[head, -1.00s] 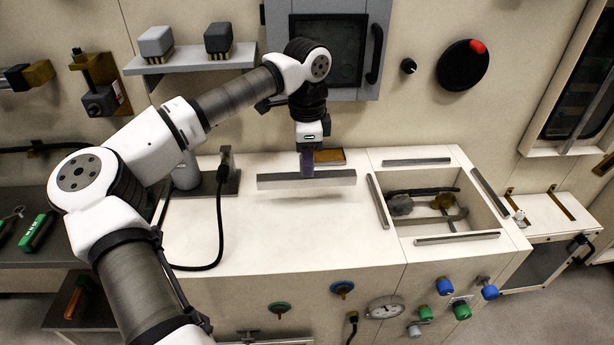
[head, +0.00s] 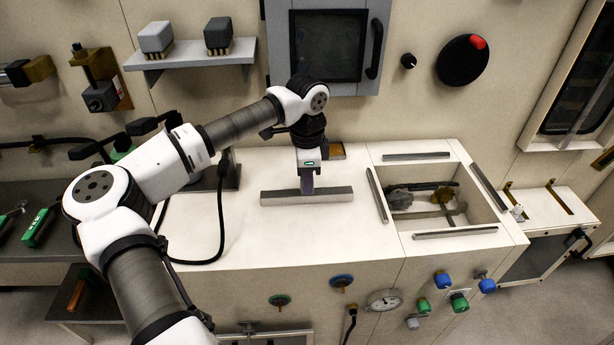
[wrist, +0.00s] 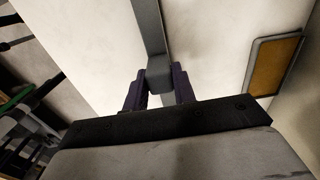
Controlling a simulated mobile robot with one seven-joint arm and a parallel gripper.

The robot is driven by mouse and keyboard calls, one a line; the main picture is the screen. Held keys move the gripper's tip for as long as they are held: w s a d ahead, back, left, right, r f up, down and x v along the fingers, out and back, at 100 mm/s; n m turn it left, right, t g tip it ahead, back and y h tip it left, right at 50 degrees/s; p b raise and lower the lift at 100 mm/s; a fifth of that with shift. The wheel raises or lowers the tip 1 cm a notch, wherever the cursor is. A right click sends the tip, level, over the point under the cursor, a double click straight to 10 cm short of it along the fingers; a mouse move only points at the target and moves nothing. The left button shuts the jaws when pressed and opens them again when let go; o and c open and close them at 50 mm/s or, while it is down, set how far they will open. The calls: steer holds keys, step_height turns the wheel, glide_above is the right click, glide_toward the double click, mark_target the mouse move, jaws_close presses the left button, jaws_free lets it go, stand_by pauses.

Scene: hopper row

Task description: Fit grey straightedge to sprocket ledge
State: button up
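The grey straightedge (head: 332,195) is a long, straight bar lying level, left to right, low over the pale bench top in the head view. My gripper (head: 307,186) points down and is shut on the straightedge near its middle. In the wrist view the straightedge (wrist: 150,28) runs up the picture from between the two dark purple fingers of my gripper (wrist: 160,84). I cannot tell whether its underside touches the bench. No part is clearly identifiable as the sprocket ledge; a rectangular opening with gear-like parts (head: 400,198) inside lies to the right.
Grey strips (head: 378,196) edge the opening. A small brown-bottomed tray (head: 337,150) sits behind my gripper, also in the wrist view (wrist: 274,64). A black cable (head: 221,225) loops over the bench at left.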

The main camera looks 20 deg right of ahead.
steer(key=o, duration=0.4)
steer(key=shift+r+p, duration=0.2)
steer(key=shift+p, duration=0.35)
steer(key=shift+w+r+b, duration=0.1)
steer(key=shift+r+b, duration=0.25)
steer(key=shift+b, duration=0.2)
step_height(320, 180, up, 13)
steer(key=b, duration=0.3)
steer(key=shift+w, duration=0.15)
